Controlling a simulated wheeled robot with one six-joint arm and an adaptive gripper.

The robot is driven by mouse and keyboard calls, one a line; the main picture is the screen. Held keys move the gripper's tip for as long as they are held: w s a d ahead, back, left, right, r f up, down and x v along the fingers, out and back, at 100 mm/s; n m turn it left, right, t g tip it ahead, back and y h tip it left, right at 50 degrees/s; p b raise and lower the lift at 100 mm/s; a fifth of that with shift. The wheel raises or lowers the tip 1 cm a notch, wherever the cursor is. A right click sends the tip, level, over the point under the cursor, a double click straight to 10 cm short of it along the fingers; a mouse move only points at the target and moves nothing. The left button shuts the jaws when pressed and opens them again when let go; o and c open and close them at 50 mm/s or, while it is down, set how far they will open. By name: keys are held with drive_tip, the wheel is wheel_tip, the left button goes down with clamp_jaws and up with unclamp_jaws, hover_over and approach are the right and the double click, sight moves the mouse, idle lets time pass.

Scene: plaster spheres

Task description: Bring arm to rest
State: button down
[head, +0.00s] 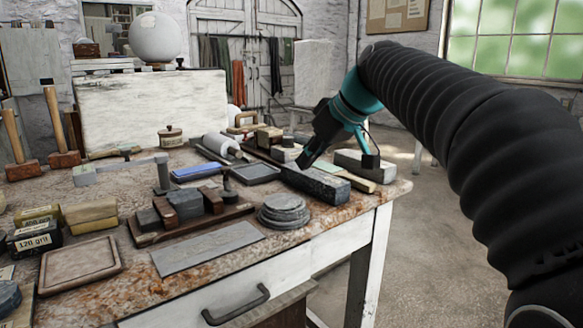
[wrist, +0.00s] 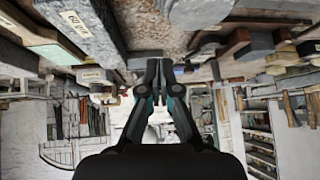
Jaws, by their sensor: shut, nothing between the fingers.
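My arm, in a black ribbed sleeve, comes in from the right of the head view. My gripper (head: 305,160) is black and teal and points down and left over the right part of the workbench (head: 300,240). Its tip appears just above the far end of a dark stone block (head: 315,184); I cannot tell whether they touch. In the wrist view, which looks upside down, my gripper (wrist: 159,68) has its fingers together with nothing between them.
A stack of round grey discs (head: 284,211) and a flat grey slab (head: 207,248) lie near the front edge. A pale block (head: 357,168) lies right of my gripper. A white sphere (head: 155,38) stands at the back left.

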drive_tip(key=s+d+f+m+h, duration=0.3)
drive_tip(key=s+d+f, duration=0.3)
drive_tip(key=s+f, duration=0.6)
drive_tip(key=s+d+f+m+h, duration=0.3)
drive_tip(key=s+d+f+m, duration=0.2)
drive_tip(key=s+f, duration=0.8)
drive_tip(key=shift+s+d+m, duration=0.3)
drive_tip(key=shift+s+d, duration=0.6)
drive_tip(key=shift+s, duration=0.2)
